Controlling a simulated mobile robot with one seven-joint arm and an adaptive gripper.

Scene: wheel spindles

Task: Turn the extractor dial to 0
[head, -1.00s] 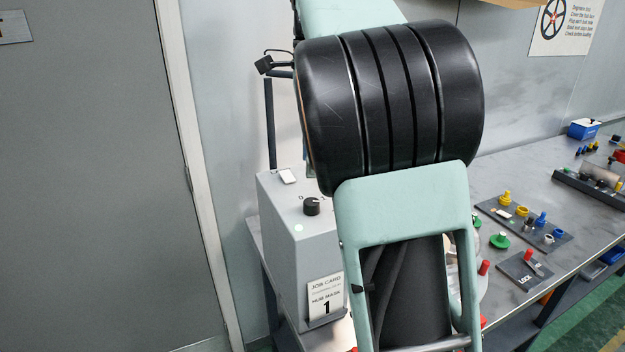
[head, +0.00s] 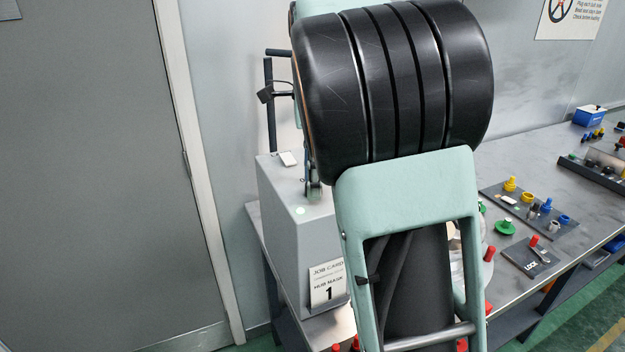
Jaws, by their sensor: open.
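The extractor box (head: 283,214) is a grey case on the left end of the bench. A pale round button (head: 301,211) and a small white label (head: 288,159) show on its top. The dial is hidden behind my gripper and arm. Only a small part of my gripper (head: 314,190) shows, low at the box top, left of my arm, where the dial's place is. My gripper is open; whether its fingers touch or surround the dial cannot be seen. The dial's pointer and number marks are hidden.
My large arm covers the middle of the view. A job card reading 1 (head: 327,284) stands at the box's front. To the right are a LOCK plate (head: 530,262), a dark tray of coloured plugs (head: 500,193) and a blue box (head: 590,116). A grey door (head: 90,170) is at left.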

